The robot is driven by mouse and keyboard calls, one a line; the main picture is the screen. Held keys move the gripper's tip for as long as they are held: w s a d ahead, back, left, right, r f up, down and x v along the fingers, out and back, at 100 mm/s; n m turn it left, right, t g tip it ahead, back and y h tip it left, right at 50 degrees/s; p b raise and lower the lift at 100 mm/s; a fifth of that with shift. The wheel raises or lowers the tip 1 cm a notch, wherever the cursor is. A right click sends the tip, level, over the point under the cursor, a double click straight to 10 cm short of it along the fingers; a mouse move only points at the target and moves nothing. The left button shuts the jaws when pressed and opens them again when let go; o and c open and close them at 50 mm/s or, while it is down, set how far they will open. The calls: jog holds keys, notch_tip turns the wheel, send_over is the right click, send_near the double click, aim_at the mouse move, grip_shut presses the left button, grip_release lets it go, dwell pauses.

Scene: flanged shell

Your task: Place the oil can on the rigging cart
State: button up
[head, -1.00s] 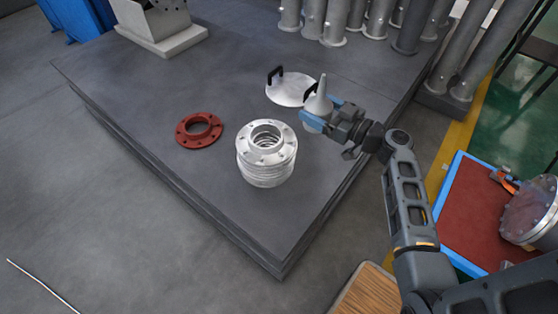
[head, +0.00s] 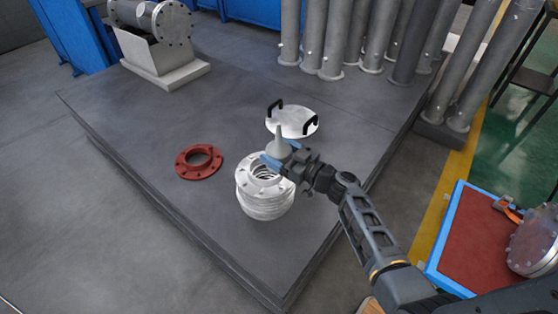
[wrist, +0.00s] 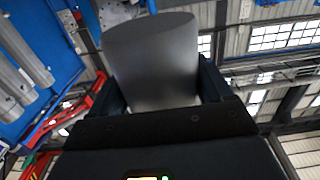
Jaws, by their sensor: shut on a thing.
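The oil can (head: 279,144) is light grey with a tapered spout, and it stands upright in my gripper (head: 279,158). My gripper is shut on it, with blue fingertips at its sides. In the head view the can overlaps the back right of the silver flange stack; its height above the stack cannot be told. In the wrist view the can's smooth grey body (wrist: 153,65) fills the space between the two dark fingers. A blue-rimmed cart with a red top (head: 470,245) is at the right edge, seemingly the rigging cart.
The dark platform (head: 130,120) bears the silver flange stack (head: 265,205), a red flange ring (head: 186,170) and a round plate with two black handles (head: 291,122). Grey pipes (head: 350,40) stand behind. A large metal flanged part (head: 535,245) occupies the cart's right side.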

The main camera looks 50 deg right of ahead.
aim_at(279, 160)
notch_tip(279, 160, down, 4)
jog(key=shift+r, duration=0.25)
jog(key=shift+f+b, duration=0.6)
jog(key=shift+b, duration=0.65)
jog(key=o, duration=1.1)
jog(key=shift+r, duration=0.1)
jog(key=r+p, duration=0.1)
jog(key=p, duration=0.2)
jog(key=shift+d+r, duration=0.1)
jog(key=shift+r, duration=0.25)
jog(key=s+b, duration=0.2)
jog(key=s, duration=1)
jog(key=shift+f, duration=0.4)
